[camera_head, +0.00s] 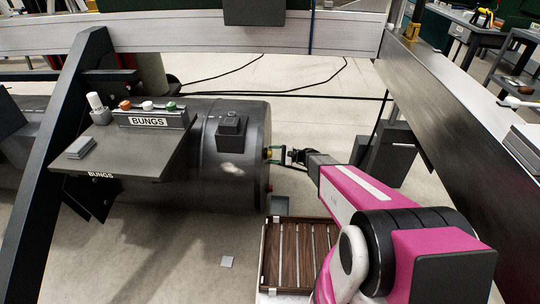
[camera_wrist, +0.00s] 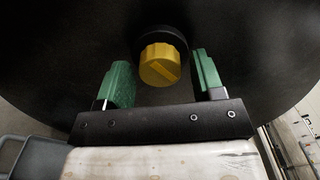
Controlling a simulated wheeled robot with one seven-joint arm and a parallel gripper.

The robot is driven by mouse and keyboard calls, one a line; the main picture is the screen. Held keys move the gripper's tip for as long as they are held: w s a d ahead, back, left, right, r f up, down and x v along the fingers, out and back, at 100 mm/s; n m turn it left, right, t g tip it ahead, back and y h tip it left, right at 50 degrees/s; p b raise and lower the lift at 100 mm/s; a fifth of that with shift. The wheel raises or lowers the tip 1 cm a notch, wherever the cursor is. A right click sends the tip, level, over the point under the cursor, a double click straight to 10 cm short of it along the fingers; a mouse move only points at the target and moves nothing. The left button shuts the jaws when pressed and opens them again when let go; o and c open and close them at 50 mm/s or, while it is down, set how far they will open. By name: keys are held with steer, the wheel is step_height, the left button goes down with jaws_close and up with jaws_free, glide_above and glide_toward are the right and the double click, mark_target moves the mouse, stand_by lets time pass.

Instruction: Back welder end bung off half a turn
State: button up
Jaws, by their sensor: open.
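The end bung is a yellow ribbed cap (camera_wrist: 160,66) in the dark round end of the float (camera_wrist: 240,60) in the wrist view. A dark collar rings it. My gripper (camera_wrist: 160,82) is open, with one green-padded finger on each side of the bung and a gap on both sides. In the head view my gripper (camera_head: 281,155) is at the right end of the black float (camera_head: 226,175). A bit of yellow shows there between the fingers and the float, and most of the bung is hidden.
A grey shelf (camera_head: 130,152) marked BUNGS stands before the float, with a rack of orange, white and green bungs (camera_head: 148,106). A slatted wooden crate (camera_head: 300,250) is below my arm. Dark beams (camera_head: 60,150) frame both sides. Cables lie on the floor behind.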

steer(key=m, duration=2.3)
steer(key=shift+c, duration=0.3)
steer(key=c, duration=0.7)
steer(key=n, duration=1.1)
steer(key=shift+n, duration=0.3)
